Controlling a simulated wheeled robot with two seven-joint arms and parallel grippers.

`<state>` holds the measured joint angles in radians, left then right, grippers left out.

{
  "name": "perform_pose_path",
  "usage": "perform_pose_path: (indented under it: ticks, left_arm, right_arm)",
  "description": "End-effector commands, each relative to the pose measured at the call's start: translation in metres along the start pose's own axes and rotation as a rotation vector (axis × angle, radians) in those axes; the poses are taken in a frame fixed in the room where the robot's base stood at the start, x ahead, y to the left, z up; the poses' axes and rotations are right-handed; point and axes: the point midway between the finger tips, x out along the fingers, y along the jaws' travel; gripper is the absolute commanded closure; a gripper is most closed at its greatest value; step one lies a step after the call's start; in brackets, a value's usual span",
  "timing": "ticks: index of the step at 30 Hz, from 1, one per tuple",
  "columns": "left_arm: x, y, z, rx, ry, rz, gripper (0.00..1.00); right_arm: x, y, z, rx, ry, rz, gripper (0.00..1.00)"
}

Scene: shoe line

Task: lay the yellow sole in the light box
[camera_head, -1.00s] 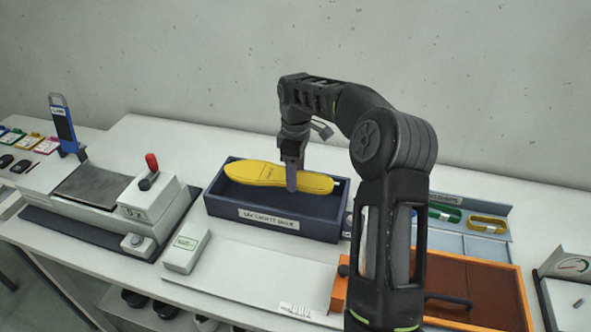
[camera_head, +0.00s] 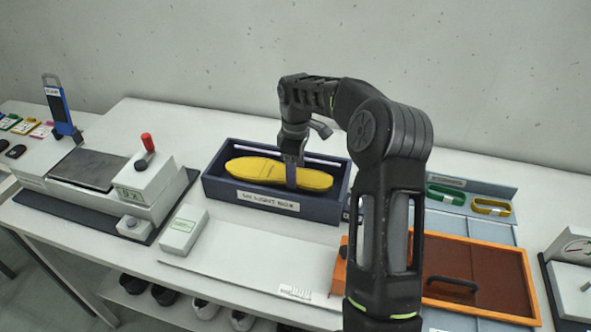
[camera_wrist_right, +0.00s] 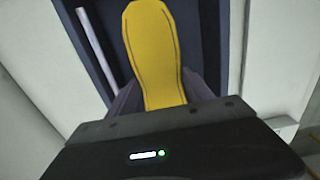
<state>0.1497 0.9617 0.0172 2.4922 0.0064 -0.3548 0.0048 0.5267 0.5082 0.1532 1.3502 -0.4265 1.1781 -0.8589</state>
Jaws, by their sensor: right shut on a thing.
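The yellow sole (camera_head: 262,170) lies lengthwise within the outline of the dark blue light box (camera_head: 267,205) in the head view. In the right wrist view the sole (camera_wrist_right: 155,50) runs out from between the fingers over the dark inside of the box (camera_wrist_right: 100,45), beside a pale light tube (camera_wrist_right: 97,50). Whether the sole touches the box floor cannot be told. My left gripper is not in view.
A grey machine with a red-tipped lever (camera_head: 147,145) stands left of the box. A small white box (camera_head: 184,231) sits in front. An orange-framed tray (camera_head: 470,270) and a blue rack with green and yellow loops (camera_head: 490,206) are at the right. A white board (camera_head: 250,262) lies in front.

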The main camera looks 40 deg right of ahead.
Motion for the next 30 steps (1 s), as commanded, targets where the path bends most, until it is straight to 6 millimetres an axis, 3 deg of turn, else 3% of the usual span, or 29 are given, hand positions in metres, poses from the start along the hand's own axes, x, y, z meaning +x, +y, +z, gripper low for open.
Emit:
perform_pose_path:
  ticks: [10,20,30]
  left_arm:
    - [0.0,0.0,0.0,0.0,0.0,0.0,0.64]
    - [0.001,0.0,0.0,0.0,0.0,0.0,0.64]
    - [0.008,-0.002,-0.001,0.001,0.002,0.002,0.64]
  right_arm:
    - [0.0,0.0,0.0,0.0,0.0,0.0,0.15]
    - [-0.002,0.0,0.0,0.0,0.0,0.001,0.15]
    - [-0.048,0.001,-0.001,0.001,0.002,0.004,0.15]
